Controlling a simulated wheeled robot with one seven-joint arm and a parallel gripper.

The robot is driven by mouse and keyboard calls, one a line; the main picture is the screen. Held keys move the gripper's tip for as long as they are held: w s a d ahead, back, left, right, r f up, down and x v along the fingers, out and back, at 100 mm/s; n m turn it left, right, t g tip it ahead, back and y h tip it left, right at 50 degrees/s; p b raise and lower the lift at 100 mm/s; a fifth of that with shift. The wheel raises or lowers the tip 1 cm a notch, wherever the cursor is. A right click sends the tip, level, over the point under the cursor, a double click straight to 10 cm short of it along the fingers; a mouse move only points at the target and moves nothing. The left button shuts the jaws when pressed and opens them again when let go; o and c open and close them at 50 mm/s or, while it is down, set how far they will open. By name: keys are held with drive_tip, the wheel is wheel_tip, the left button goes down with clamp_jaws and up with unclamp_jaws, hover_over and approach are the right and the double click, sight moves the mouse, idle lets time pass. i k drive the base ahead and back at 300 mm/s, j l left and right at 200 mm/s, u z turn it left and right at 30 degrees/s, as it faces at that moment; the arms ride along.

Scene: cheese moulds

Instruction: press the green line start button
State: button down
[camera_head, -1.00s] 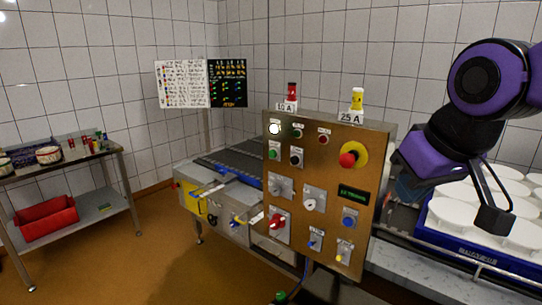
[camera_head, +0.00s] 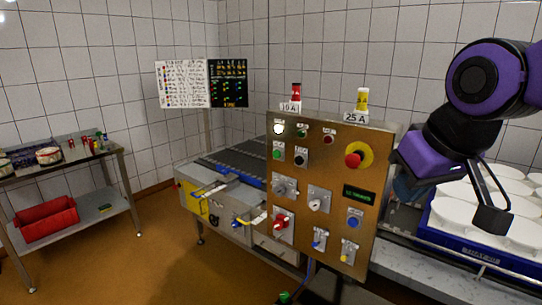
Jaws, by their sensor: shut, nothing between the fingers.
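A brown control panel (camera_head: 330,262) stands in the middle of the head view. A green button (camera_head: 279,148) sits at its upper left, beside a black button (camera_head: 300,156). A smaller green round piece (camera_head: 302,130) sits above, between a lit white lamp (camera_head: 279,128) and a red one (camera_head: 328,136). The labels are too small to read, so I cannot tell which green piece is line start. My gripper (camera_head: 490,218) hangs shut at the right, over the white moulds, apart from the panel and its buttons.
A red mushroom button on a yellow ring (camera_head: 359,155) and several knobs share the panel. Red (camera_head: 296,93) and yellow (camera_head: 362,100) items stand on top. A conveyor (camera_head: 235,162) runs behind left; a blue crate of moulds (camera_head: 440,238) is right. Open floor lies left.

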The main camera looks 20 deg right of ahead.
sight(276, 154)
drive_tip(key=i+j, duration=0.1)
drive_tip(key=j, duration=0.25)
drive_tip(key=i+j, duration=0.15)
drive_tip(key=j, duration=0.25)
drive_tip(key=i+j, duration=0.1)
drive_tip(key=j, duration=0.25)
drive_tip(key=i+j, duration=0.1)
drive_tip(key=j, duration=0.25)
drive_tip(key=i+j, duration=0.15)
drive_tip(key=j, duration=0.25)
drive_tip(key=i+j, duration=0.1)
drive_tip(key=j, duration=0.25)
drive_tip(key=i+j, duration=0.1)
drive_tip(key=j, duration=0.25)
drive_tip(key=z, duration=1.2)
